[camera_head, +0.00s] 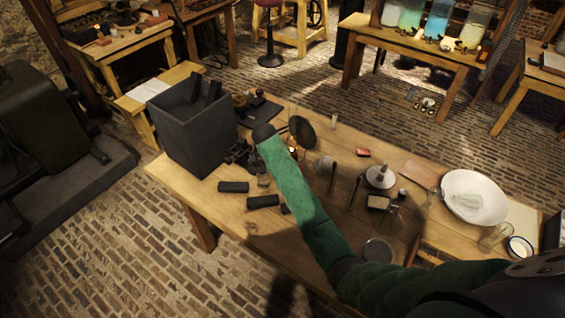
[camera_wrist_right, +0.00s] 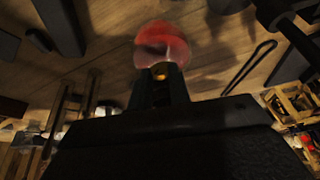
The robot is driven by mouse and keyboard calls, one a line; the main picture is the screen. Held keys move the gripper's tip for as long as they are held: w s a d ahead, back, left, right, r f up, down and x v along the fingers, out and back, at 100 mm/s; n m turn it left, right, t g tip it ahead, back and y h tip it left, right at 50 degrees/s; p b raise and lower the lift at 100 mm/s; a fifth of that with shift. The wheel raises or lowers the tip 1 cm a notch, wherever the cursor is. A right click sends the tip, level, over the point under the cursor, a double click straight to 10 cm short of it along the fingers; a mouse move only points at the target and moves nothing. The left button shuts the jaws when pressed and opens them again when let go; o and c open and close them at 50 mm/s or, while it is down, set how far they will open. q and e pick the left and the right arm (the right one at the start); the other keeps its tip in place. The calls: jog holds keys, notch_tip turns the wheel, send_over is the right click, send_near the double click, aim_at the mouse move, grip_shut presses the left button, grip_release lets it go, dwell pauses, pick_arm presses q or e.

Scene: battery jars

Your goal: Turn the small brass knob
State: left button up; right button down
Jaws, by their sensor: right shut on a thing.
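My right gripper (camera_wrist_right: 160,80) is shut on the knob. In the head view my green-sleeved right arm reaches over the wooden table (camera_head: 215,206) to the dark apparatus at its far left part. The arm's dark end hides the fingers and the knob there. My left gripper is in neither view.
A tall dark box (camera_head: 192,130) stands left of my arm, with dark blocks (camera_head: 233,187) in front of it. A dark round disc (camera_head: 302,131) stands close right of my arm's end. A white bowl (camera_head: 473,197) and several small instruments occupy the table's right part.

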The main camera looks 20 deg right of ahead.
jog(key=g, duration=0.1)
jog(key=w+g+h, duration=0.1)
jog(key=g, duration=0.1)
jog(key=shift+a+n+h, duration=0.2)
jog(key=shift+n+h, duration=0.1)
jog(key=shift+w+f+n+g+h, duration=0.15)
jog(key=shift+n+g+h, duration=0.25)
jog(key=shift+g, duration=0.6)
jog(key=c, duration=1.3)
grip_release()
jog(key=v, duration=0.7)
jog(key=shift+w+a+b, duration=0.2)
jog(key=shift+a+b, duration=0.15)
jog(key=shift+b, duration=0.1)
